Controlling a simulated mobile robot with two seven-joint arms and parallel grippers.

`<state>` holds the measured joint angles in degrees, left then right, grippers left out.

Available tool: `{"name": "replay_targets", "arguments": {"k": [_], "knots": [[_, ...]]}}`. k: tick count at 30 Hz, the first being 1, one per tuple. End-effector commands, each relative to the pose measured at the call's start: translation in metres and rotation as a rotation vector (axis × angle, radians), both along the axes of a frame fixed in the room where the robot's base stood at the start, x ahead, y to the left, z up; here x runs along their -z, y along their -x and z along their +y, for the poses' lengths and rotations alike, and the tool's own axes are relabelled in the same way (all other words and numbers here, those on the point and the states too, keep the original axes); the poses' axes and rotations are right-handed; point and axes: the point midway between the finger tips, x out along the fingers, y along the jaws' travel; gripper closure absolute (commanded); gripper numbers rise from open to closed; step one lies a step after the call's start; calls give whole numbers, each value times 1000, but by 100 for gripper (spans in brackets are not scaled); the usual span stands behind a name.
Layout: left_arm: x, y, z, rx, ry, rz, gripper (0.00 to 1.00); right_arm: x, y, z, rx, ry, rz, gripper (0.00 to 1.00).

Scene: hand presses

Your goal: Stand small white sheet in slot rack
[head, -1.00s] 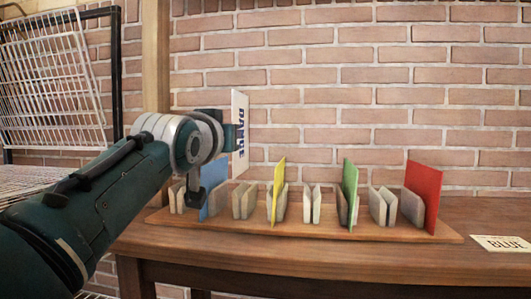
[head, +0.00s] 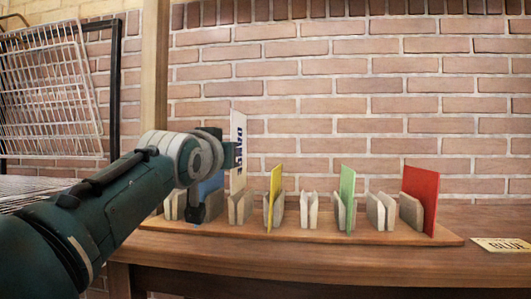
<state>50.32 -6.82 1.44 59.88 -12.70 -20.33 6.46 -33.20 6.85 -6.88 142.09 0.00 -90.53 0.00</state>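The small white sheet (head: 239,129), with dark blue lettering, stands upright at the left part of the slot rack (head: 330,232). Its lower edge meets the second slot from the left (head: 241,205), between the blue and yellow sheets; how deep it sits is hard to tell. My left gripper (head: 234,155) reaches in from the left and appears shut on the sheet's left edge, its fingers partly hidden. My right gripper is not in view.
The rack also holds a blue sheet (head: 211,188), partly behind my arm, a yellow sheet (head: 274,195), a green sheet (head: 347,190) and a red sheet (head: 422,195). A label card (head: 502,245) lies at right on the wooden table (head: 375,262). A wire basket (head: 50,90) is at left.

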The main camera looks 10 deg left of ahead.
Motion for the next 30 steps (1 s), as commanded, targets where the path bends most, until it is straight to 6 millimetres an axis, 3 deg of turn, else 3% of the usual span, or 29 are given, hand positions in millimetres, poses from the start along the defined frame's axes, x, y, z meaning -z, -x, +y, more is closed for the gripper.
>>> {"name": "replay_targets", "arguments": {"k": [30], "knots": [[0, 0, 0, 0, 0, -1, 100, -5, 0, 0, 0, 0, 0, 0]]}}
